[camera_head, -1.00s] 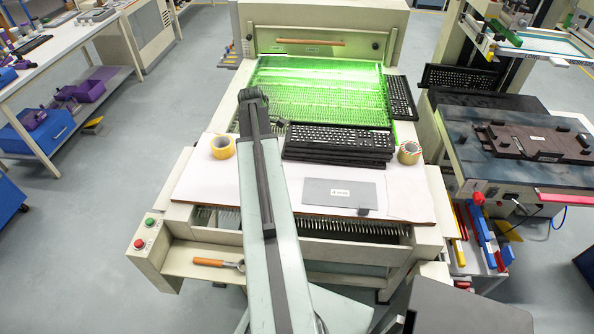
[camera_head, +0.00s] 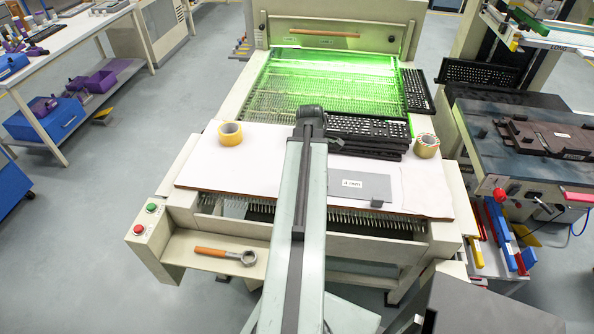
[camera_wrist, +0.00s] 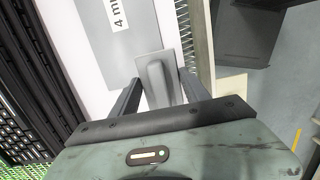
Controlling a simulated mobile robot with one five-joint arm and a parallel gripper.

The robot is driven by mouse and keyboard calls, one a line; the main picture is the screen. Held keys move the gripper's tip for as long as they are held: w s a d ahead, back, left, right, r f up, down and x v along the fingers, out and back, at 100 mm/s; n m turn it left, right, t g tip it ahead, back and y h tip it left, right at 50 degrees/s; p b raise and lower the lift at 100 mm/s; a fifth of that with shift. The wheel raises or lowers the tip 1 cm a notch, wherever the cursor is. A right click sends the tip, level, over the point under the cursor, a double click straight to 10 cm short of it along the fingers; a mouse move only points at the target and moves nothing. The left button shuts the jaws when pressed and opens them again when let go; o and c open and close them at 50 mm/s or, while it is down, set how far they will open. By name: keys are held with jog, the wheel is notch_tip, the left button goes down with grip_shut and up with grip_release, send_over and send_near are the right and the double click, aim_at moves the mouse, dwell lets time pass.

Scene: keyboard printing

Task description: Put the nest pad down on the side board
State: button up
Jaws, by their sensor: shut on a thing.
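The nest pad (camera_head: 368,186) is a flat grey plate with a white "4 mm" label. In the head view it is level over the white board (camera_head: 270,160), right of my arm, which covers its left end. I cannot tell if it touches the board. In the wrist view the pad (camera_wrist: 98,48) lies beyond the fingers. A grey tab-like piece sits between the fingers of my gripper (camera_wrist: 155,85), overlapping the pad's near end. How it joins the plate is unclear. My gripper is shut on this piece. In the head view my arm hides my gripper.
Black keyboards (camera_head: 370,132) are stacked behind the pad. A yellow tape roll (camera_head: 230,134) stands left and a striped roll (camera_head: 427,146) right. Bristles (camera_head: 345,215) run under the board's front edge. A wooden-handled tool (camera_head: 225,253) lies on the front ledge. The board's left part is clear.

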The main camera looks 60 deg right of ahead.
jog(key=w, duration=0.4)
jog(key=w+a, duration=0.1)
jog(key=w, duration=0.3)
jog(key=w+f+b, duration=0.1)
jog(key=w, duration=0.3)
jog(key=shift+w+a+f, duration=0.1)
jog(key=shift+a, duration=0.25)
jog(key=shift+w+f, duration=0.15)
jog(key=shift+w, duration=0.4)
notch_tip(320, 180, down, 4)
jog(key=b, duration=0.4)
jog(key=shift+s+r, duration=0.15)
jog(key=shift+r, duration=0.2)
jog(key=o, duration=1.5)
jog(key=shift+c, duration=0.2)
